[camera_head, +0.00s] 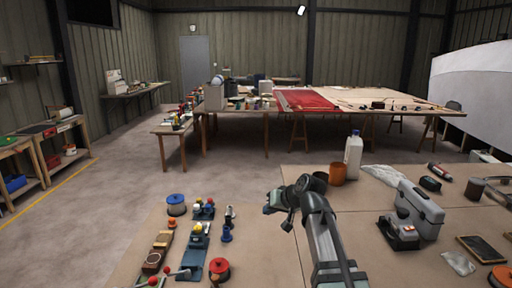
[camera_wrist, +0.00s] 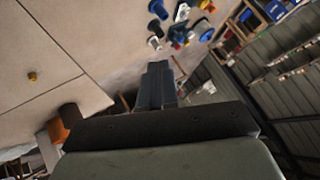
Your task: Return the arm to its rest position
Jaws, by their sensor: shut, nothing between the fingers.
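My arm rises from the bottom of the head view, and its dark end, with my gripper (camera_head: 271,206), is held above the front table (camera_head: 256,240). In the wrist view my gripper (camera_wrist: 157,84) shows as two dark fingers pressed together, with nothing between them. The fingers are apart from the small objects seen beyond them. In the head view my arm hides part of the tabletop behind it.
Left of my arm lie a blue spool (camera_head: 176,205), blue trays (camera_head: 192,258) and a red spool (camera_head: 219,270). Right of it stand an orange cup (camera_head: 337,174), a white bottle (camera_head: 353,155) and a grey case (camera_head: 418,211). Bare tabletop lies between.

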